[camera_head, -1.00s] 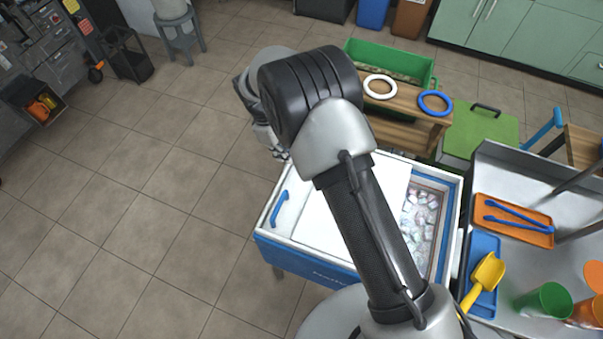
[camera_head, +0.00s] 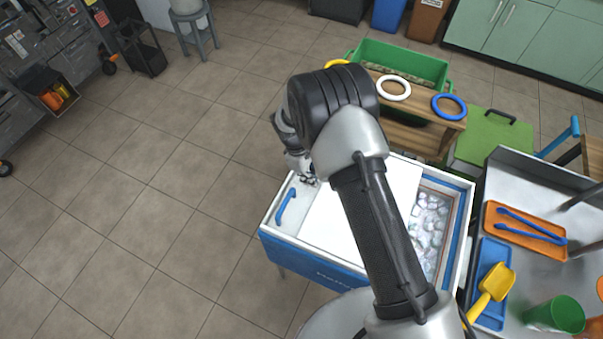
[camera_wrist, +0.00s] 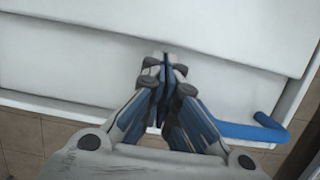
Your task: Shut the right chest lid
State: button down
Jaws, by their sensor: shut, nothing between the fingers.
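The chest (camera_head: 312,268) is a blue and white box in the head view, with ice (camera_head: 428,225) showing in its open right part. A plain white lid panel (camera_head: 330,225) lies slid left, partly over the left panel, which has a blue handle (camera_head: 286,206). My forearm hides the middle of the chest. My gripper (camera_head: 308,180) is shut and empty by the far left of the chest. In the wrist view my gripper (camera_wrist: 165,62) is over the step between the upper white panel (camera_wrist: 150,25) and lower panel (camera_wrist: 75,82); contact cannot be told. The blue handle (camera_wrist: 250,130) is right of the fingers.
A steel counter (camera_head: 520,185) with an orange tray (camera_head: 497,215), yellow scoop (camera_head: 492,288) and green cup (camera_head: 560,315) stands right of the chest. A wooden stand (camera_head: 430,140) with rings and a green box (camera_head: 440,72) are behind it. The floor to the left is clear.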

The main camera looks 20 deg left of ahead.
jog(key=shift+d, duration=0.15)
jog(key=d, duration=0.5)
jog(key=s+d, duration=0.1)
jog(key=d, duration=0.5)
jog(key=s+d+p, duration=0.1)
jog(key=d, duration=0.5)
jog(key=shift+s, duration=0.25)
jog(key=shift+a, duration=0.1)
